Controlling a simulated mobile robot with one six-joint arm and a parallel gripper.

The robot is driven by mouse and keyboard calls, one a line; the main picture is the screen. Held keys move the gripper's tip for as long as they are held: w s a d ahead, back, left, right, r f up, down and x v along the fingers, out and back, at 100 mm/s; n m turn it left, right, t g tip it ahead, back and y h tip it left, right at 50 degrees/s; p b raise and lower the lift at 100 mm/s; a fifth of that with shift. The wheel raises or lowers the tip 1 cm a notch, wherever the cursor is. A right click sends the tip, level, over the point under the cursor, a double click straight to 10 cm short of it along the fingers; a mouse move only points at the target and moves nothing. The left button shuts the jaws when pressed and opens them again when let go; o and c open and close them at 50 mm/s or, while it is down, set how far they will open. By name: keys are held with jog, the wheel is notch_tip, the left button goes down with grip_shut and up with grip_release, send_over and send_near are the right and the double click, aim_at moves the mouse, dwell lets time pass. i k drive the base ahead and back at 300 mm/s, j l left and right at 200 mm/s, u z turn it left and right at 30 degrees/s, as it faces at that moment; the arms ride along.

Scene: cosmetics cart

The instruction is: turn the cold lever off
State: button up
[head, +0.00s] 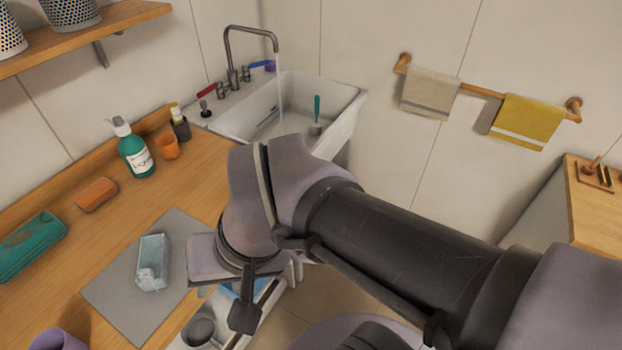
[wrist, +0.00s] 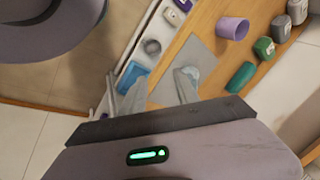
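The cold lever (head: 263,65), with a blue handle, is at the right of the sink tap (head: 232,75) in the head view. The hot lever (head: 207,89), with a red handle, is at its left. Water (head: 278,80) runs from the spout into the white sink (head: 345,97). My gripper (wrist: 157,90) shows its two fingers spread apart in the wrist view, with nothing seen between them. It is low by the counter's front edge, well away from both levers. In the head view my wrist hides most of it. The levers are not in the wrist view.
The wooden counter (head: 95,230) bears a grey mat (head: 115,290) with a pale blue packet (head: 152,262). A green pump bottle (head: 135,150), orange cup (head: 167,146) and small dark holder (head: 181,129) stand near the sink. A green brush (head: 317,110) stands in the sink.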

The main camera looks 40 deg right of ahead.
aim_at(245, 67)
jog(key=i+l+z, duration=0.35)
jog(key=i+l, duration=0.25)
jog(key=l, duration=0.2)
jog(key=i+l+z, duration=0.3)
jog(key=i+l, duration=0.3)
jog(key=i, duration=0.1)
